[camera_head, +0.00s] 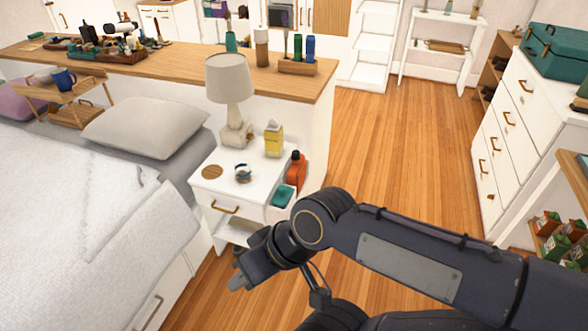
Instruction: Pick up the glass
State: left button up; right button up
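A small round item (243,173), white with dark blue-green, sits on top of the white nightstand (215,192). It may be the glass, but it is too small to tell. My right gripper (238,280) is low in front of the nightstand, beside the bed, and apart from that item. Its fingertips point to the lower left, and I cannot see whether they are open. Nothing shows between them. My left gripper is not in view.
An orange-red bottle (296,172) and a teal box (283,195) are at the right side. The bed (80,230) is left; wooden floor (400,150) lies open right.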

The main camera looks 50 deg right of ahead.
aim_at(241, 167)
jog(key=z, duration=1.35)
jog(key=i+l+u, duration=0.1)
jog(key=u, duration=0.3)
jog(key=l+u, duration=0.1)
jog(key=u, duration=0.35)
jog(key=i+l+u, duration=0.15)
jog(key=u, duration=0.25)
jog(key=l+u, duration=0.15)
jog(key=u, duration=0.3)
jog(key=l+u, duration=0.2)
jog(key=l, duration=0.45)
jog(key=l+u, duration=0.2)
jog(key=l, duration=0.45)
jog(key=l+u, duration=0.25)
jog(key=l, duration=0.4)
jog(key=k+l+u, duration=0.2)
jog(key=l, duration=1.35)
jog(key=k, duration=0.05)
